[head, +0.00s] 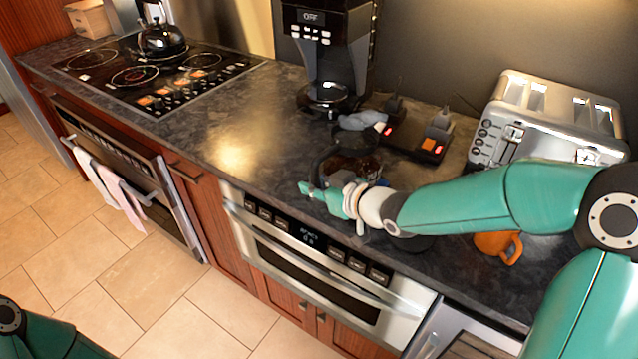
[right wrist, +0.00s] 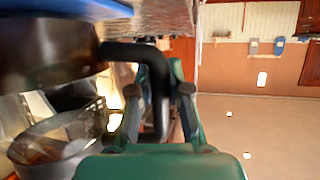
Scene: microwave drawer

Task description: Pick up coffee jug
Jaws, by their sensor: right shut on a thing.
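The coffee jug (head: 350,164) is dark and glassy, with a black handle, and stands over the counter in front of the coffee machine. My right gripper (head: 316,191) is at its handle side and partly covers it. In the right wrist view the black handle (right wrist: 157,95) runs between the two green fingers of my right gripper (right wrist: 158,90), which is shut on it. The jug's dark body (right wrist: 50,55) is to the left there. I cannot tell whether its base touches the counter. My left gripper is out of view.
The coffee machine (head: 330,50) stands behind the jug. A toaster (head: 545,115), an orange mug (head: 497,246) and a dark unit with red lights (head: 415,140) are to the right. The counter left of the jug (head: 215,125) is clear up to the stove (head: 150,75).

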